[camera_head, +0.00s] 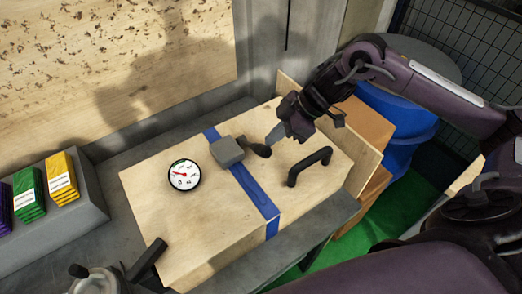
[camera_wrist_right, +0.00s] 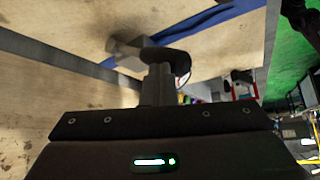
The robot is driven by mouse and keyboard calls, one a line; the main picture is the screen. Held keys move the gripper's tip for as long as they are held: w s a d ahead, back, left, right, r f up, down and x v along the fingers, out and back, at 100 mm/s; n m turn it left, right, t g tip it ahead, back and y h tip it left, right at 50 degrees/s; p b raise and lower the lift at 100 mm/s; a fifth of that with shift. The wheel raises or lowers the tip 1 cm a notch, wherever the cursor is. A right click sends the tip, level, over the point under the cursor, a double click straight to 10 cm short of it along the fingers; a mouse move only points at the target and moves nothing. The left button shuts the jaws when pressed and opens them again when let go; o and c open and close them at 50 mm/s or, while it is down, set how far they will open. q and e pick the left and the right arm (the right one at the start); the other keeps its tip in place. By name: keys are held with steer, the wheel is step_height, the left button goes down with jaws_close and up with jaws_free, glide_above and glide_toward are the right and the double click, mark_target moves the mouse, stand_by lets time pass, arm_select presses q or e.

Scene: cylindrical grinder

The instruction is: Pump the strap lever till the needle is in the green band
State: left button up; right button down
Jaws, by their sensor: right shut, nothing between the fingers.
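A wooden crate (camera_head: 215,210) has a blue strap (camera_head: 254,190) across its lid. On the strap sits a grey ratchet block (camera_head: 228,151), with a short lever ending in a dark knob (camera_head: 262,151) on its right side. The round white gauge (camera_head: 184,175) lies left of the block. Its red needle points to the left; the green band is too small to place. My right gripper (camera_head: 275,138) is shut and empty, its tips just above and beside the knob. In the right wrist view the fingers (camera_wrist_right: 158,85) overlap the dark knob (camera_wrist_right: 180,65); I cannot tell whether they touch.
A black handle (camera_head: 310,165) stands on the lid, right of the strap. Another black handle (camera_head: 147,258) is at the crate's near left. A grey rack (camera_head: 62,225) with coloured packs stands left. A blue barrel (camera_head: 400,115) stands behind my right arm.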

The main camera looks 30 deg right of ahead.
steer(key=shift+a+f, duration=0.3)
steer(key=shift+f, duration=0.05)
steer(key=shift+a, duration=0.15)
steer(key=shift+f, duration=0.15)
steer(key=f+b, duration=0.2)
steer(key=f, duration=0.1)
steer(key=shift+a+f, duration=0.2)
steer(key=shift+f, duration=0.05)
steer(key=shift+r, duration=0.35)
steer(key=shift+s+d+r+p, duration=0.15)
steer(key=shift+d+p, duration=0.15)
steer(key=shift+d, duration=0.15)
steer(key=shift+s+d+r+p, duration=0.15)
steer(key=shift+d+p, duration=0.1)
steer(key=shift+d, duration=0.2)
steer(key=shift+s+d+r, duration=0.2)
steer(key=shift+d, duration=0.4)
